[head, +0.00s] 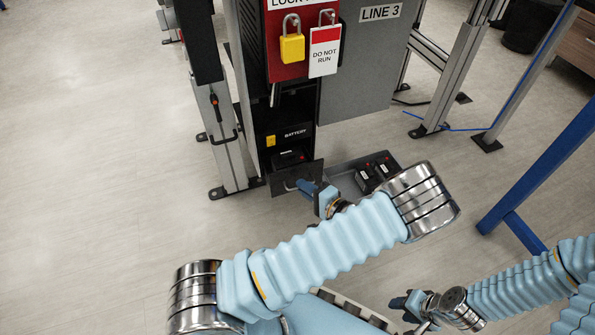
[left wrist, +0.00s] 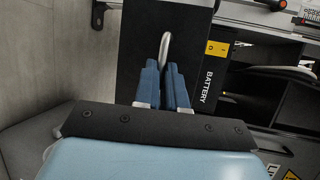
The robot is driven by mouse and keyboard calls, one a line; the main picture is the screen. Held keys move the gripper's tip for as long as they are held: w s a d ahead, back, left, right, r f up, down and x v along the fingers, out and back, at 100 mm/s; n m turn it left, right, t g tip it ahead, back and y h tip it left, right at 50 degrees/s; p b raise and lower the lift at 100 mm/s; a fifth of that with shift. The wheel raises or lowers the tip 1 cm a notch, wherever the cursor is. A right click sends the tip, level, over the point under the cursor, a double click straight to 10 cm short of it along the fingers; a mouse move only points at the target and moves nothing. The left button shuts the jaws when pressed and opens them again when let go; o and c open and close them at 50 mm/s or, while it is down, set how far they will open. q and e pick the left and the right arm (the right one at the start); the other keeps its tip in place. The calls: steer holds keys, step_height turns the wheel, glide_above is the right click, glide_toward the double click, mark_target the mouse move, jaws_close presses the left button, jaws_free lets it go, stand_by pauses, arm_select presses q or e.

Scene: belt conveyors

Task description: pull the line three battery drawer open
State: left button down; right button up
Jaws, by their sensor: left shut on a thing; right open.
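The battery drawer (head: 312,172) is low in the dark line three cabinet, below the BATTERY label (head: 296,133). Its front stands out from the cabinet, and a black battery (head: 288,158) shows behind the front. My left gripper (head: 303,187) is at the drawer front. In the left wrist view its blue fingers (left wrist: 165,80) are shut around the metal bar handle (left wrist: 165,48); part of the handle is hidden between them. The BATTERY label (left wrist: 208,90) shows there too. My right gripper (head: 405,303) is open and empty, low at the right, away from the cabinet.
A grey tray (head: 342,180) with black batteries (head: 368,177) sits just right of the drawer, partly behind my left arm. A red lockout board with a yellow padlock (head: 292,48) hangs above. Metal posts (head: 222,135) flank the cabinet. A blue frame (head: 535,165) stands right. Floor at left is clear.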

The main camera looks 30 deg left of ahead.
arm_select(q)
steer(key=s+d, duration=0.2)
steer(key=shift+s+d, duration=0.1)
steer(key=shift+d, duration=0.25)
steer(key=c, duration=1.2)
jaws_free()
steer(key=p+v, duration=0.1)
steer(key=v, duration=1.2)
steer(key=shift+s+d, duration=0.2)
steer(key=shift+d, duration=0.15)
steer(key=shift+r, duration=0.1)
